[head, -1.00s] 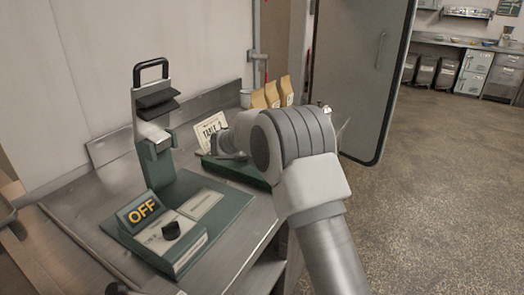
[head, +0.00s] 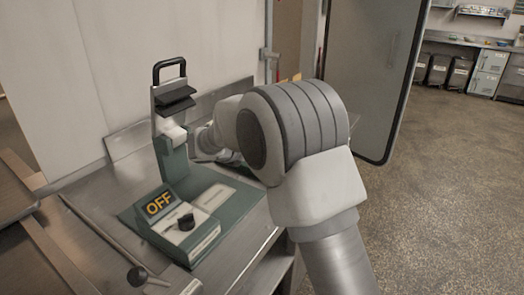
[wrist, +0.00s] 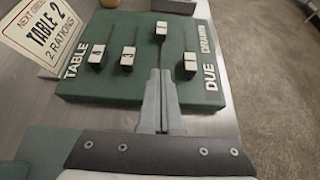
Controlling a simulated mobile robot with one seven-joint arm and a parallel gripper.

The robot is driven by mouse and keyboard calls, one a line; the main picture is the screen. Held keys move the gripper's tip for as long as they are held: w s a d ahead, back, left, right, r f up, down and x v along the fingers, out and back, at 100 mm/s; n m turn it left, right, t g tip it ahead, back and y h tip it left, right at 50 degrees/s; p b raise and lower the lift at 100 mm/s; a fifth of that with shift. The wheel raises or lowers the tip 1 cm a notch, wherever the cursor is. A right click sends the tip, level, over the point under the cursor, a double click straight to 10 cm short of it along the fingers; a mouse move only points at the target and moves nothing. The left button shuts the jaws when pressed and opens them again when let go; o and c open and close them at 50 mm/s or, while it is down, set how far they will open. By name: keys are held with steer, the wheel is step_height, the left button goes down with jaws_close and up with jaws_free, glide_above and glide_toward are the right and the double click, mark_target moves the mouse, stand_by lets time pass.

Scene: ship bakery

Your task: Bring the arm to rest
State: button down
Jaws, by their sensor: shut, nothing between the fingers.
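My gripper (wrist: 161,78) is shut and empty in the wrist view, its two fingers together. It appears above or just in front of a green board (wrist: 85,88) marked TABLE, DUE and DRAWN; I cannot tell whether it touches. In the head view my bent arm hides the fingers and most of that board.
Several small numbered blocks with dark pins (wrist: 128,57) stand on the board. A TABLE 2 sign (wrist: 45,33) stands beside it. A green device (head: 185,220) showing OFF, with an upright black-handled stand (head: 170,105), is left of my arm. Open floor (head: 440,210) lies right.

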steer(key=shift+s+a+r, duration=0.2)
steer(key=shift+s+a, duration=0.05)
steer(key=shift+s, duration=0.15)
steer(key=shift+d+r, duration=0.1)
steer(key=s+d+r+m+g+y+p, duration=0.1)
steer(key=s+d+r+m+g+p, duration=0.1)
steer(key=s+d+r+m, duration=0.6)
steer(key=s+d+r+m+g+p, duration=0.25)
steer(key=s+d+r+m, duration=0.3)
steer(key=s, duration=0.45)
steer(key=s+r+m+y+p, duration=0.1)
steer(key=s+m+y+p, duration=0.1)
steer(key=s+m, duration=0.6)
steer(key=s+d+r+m+y+p, duration=0.1)
steer(key=s+m+y+p, duration=0.2)
steer(key=s+m, duration=0.4)
steer(key=shift+s+r+m+y, duration=0.25)
steer(key=shift+s+m+y, duration=0.15)
steer(key=shift+s, duration=3)
